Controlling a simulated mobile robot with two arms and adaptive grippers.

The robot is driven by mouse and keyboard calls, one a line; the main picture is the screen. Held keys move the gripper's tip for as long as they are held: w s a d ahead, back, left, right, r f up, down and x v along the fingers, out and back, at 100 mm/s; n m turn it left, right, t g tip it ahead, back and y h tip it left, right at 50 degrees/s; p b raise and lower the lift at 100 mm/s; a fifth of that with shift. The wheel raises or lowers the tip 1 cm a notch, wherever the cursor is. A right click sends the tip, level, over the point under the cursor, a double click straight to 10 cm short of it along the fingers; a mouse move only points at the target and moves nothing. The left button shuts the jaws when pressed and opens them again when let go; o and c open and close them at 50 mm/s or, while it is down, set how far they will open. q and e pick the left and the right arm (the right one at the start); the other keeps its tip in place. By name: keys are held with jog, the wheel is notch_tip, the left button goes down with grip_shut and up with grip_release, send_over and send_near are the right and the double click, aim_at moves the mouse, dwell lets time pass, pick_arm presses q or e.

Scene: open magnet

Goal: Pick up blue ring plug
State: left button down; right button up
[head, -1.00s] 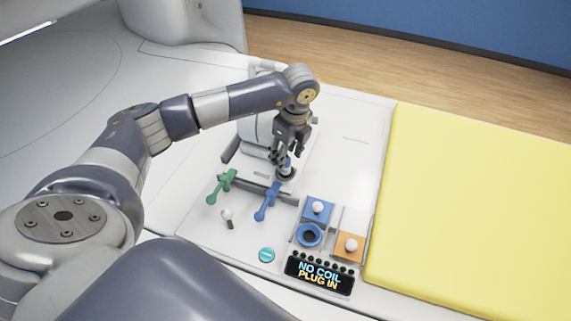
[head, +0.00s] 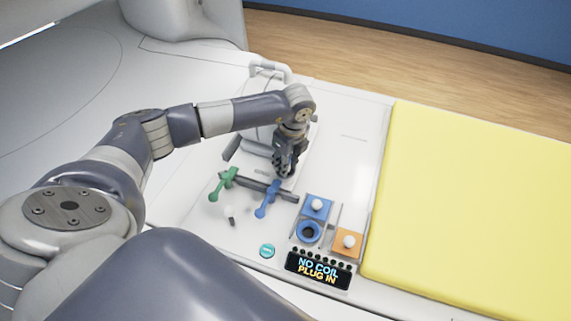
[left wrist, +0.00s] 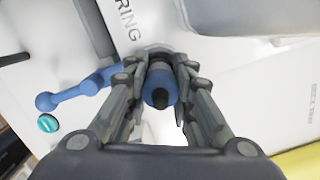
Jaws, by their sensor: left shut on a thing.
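The blue ring plug shows in the left wrist view (left wrist: 160,86) as a blue cylinder with a dark tip, between the two fingers. My left gripper (head: 285,170) is shut on the plug, with one finger on each side in the left wrist view (left wrist: 160,100). In the head view the gripper and wrist hide most of the plug. Whether the plug still sits in its holder cannot be told. My right gripper is not in view.
A blue lever (head: 267,198) and a green lever (head: 223,184) stand left of the gripper. A blue round socket (head: 308,232), an orange block (head: 347,242) and a display (head: 318,271) reading "NO COIL PLUG IN" lie in front. A yellow pad (head: 470,190) is at right.

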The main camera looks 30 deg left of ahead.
pick_arm(q)
jog(key=shift+w+r+b, duration=0.1)
jog(key=shift+r+b, duration=0.45)
jog(key=shift+s+d+r+b, duration=0.1)
jog(key=shift+s+r+b, duration=0.1)
jog(key=shift+r+b, duration=0.3)
jog(key=shift+s+d+r+b, duration=0.15)
jog(key=shift+r+b, duration=0.15)
jog(key=shift+r, duration=0.25)
jog(key=s+d+r+b, duration=0.1)
jog(key=s+d+b, duration=0.3)
jog(key=s+d, duration=0.4)
jog(key=s, duration=0.5)
jog(key=shift+r+b, duration=0.4)
notch_tip(320, 180, up, 8)
jog(key=p, duration=0.6)
jog(key=shift+p, duration=0.3)
